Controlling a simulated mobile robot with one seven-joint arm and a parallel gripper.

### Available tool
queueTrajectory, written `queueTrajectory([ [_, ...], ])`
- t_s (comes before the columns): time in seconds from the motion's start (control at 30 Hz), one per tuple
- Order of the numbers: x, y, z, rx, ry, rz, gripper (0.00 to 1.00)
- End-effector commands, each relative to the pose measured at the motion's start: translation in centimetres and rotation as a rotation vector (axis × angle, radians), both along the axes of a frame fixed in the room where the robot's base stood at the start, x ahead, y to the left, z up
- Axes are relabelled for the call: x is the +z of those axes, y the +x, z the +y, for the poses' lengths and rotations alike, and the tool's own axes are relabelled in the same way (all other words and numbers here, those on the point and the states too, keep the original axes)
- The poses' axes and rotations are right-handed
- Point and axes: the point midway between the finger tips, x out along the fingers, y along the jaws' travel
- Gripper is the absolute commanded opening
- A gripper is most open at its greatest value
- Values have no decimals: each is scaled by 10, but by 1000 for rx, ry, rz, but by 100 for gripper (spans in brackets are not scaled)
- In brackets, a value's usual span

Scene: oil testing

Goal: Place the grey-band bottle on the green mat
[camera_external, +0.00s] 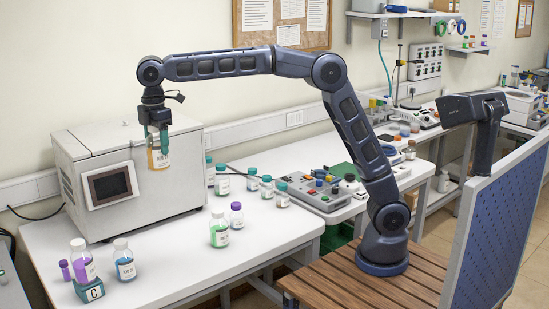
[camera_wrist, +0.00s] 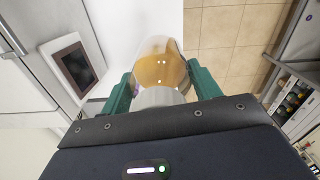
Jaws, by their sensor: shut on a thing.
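My gripper (camera_external: 157,136) is shut on a clear bottle (camera_external: 158,158) with amber liquid and a pale label. It holds the bottle upright in the air, in front of the grey box machine. In the wrist view the bottle (camera_wrist: 160,62) sits between the green fingers of my gripper (camera_wrist: 161,82), with a light grey band or cap at its near end. Whether this is the grey-band bottle I cannot tell for certain.
The box machine (camera_external: 165,185) stands close behind the held bottle. A purple-liquid bottle (camera_external: 82,262) stands on a green block marked C, beside a blue-liquid bottle (camera_external: 124,262). A green-liquid bottle (camera_external: 219,230) and several others stand mid-table. The front table between these groups is clear.

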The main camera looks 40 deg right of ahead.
Motion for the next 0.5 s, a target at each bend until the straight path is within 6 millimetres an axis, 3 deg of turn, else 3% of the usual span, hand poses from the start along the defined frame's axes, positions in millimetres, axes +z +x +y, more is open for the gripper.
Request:
queueTrajectory([
  [0.03, 17, 1, 0, -1, 4, -1, 26],
  [0.13, 41, 0, 0, 0, 2, -2, 26],
  [0.5, 95, 0, 0, 0, 1, -1, 26],
])
